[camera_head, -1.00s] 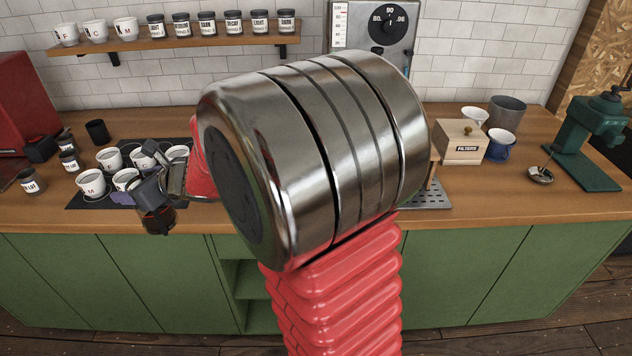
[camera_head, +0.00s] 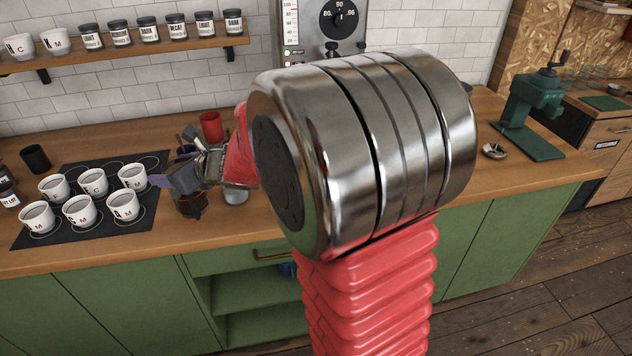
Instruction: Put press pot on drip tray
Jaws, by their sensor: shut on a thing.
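My gripper (camera_head: 181,182) is left of my large arm link, above the counter, and is shut on a dark press pot (camera_head: 191,205). The pot looks roughly upright, and its upper part is partly covered by the gripper. I cannot tell how far its base is above the counter. The drip tray is not visible now; my arm link covers the counter there. The machine with the dial (camera_head: 335,24) shows above the link.
Several white lettered mugs (camera_head: 77,211) stand on a black mat (camera_head: 28,238) at left. A red cup (camera_head: 211,127) and a metallic vessel (camera_head: 236,194) stand near the gripper. A green grinder (camera_head: 532,105) is at right. Some counter front of the mat is clear.

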